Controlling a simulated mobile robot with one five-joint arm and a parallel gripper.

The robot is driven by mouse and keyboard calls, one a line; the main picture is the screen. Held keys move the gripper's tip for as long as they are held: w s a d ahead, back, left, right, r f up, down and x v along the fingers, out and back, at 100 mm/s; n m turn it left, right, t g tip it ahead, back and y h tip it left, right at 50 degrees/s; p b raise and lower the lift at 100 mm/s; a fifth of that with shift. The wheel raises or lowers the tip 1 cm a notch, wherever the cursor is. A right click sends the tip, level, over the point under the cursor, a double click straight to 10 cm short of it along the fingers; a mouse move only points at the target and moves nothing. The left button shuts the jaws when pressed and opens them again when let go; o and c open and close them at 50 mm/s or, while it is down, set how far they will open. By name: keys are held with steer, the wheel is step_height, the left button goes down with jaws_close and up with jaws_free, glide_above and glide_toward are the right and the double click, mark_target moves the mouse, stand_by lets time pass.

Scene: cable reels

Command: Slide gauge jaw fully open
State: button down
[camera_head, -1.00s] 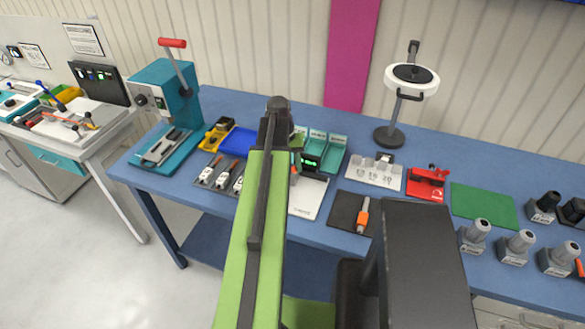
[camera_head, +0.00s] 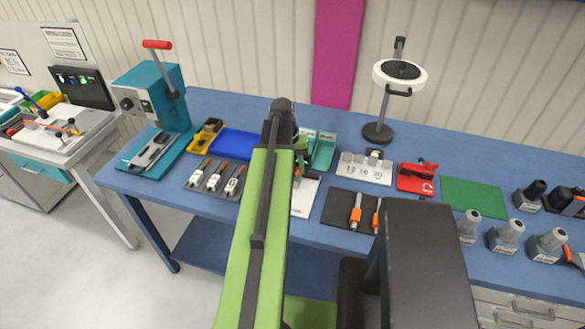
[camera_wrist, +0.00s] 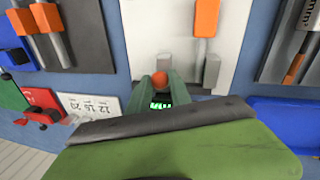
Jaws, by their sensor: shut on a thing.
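My gripper (camera_wrist: 162,82) is shut on an orange knob (camera_wrist: 161,87), between its two green fingers in the wrist view. The gauge's green lit display (camera_wrist: 161,105) shows just below the knob, partly covered. A white board (camera_wrist: 152,28) lies beyond, with two short grey blocks (camera_wrist: 212,70) near the knob and a loose orange-handled piece (camera_wrist: 205,20). I cannot tell which block is the jaw or how far it is open. In the head view, the white board (camera_head: 303,200) and the dark gauge (camera_head: 309,173) are partly hidden by my green arm.
A dark mat with orange-handled tools (camera_head: 356,213) lies right of the board. Further right are a numbered block (camera_head: 365,170), a red fixture (camera_head: 417,178) and a green mat (camera_head: 474,198). A blue tray (camera_head: 236,143) and white-and-orange tools (camera_head: 214,180) lie left. A ring lamp (camera_head: 400,75) stands behind.

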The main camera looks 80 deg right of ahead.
steer(key=c, duration=1.2)
jaws_free()
steer(key=shift+s, duration=0.3)
steer(key=shift+w, duration=0.15)
steer(key=shift+r, duration=0.1)
steer(key=w+r+p, duration=0.1)
steer(key=r+p, duration=0.4)
steer(key=w+r+p, duration=0.1)
steer(key=r+p, duration=0.5)
steer(key=w+r+p, duration=0.1)
steer(key=r+p, duration=0.4)
steer(key=p, duration=0.1)
steer(key=shift+w+a+r, duration=0.15)
steer(key=shift+r, duration=0.25)
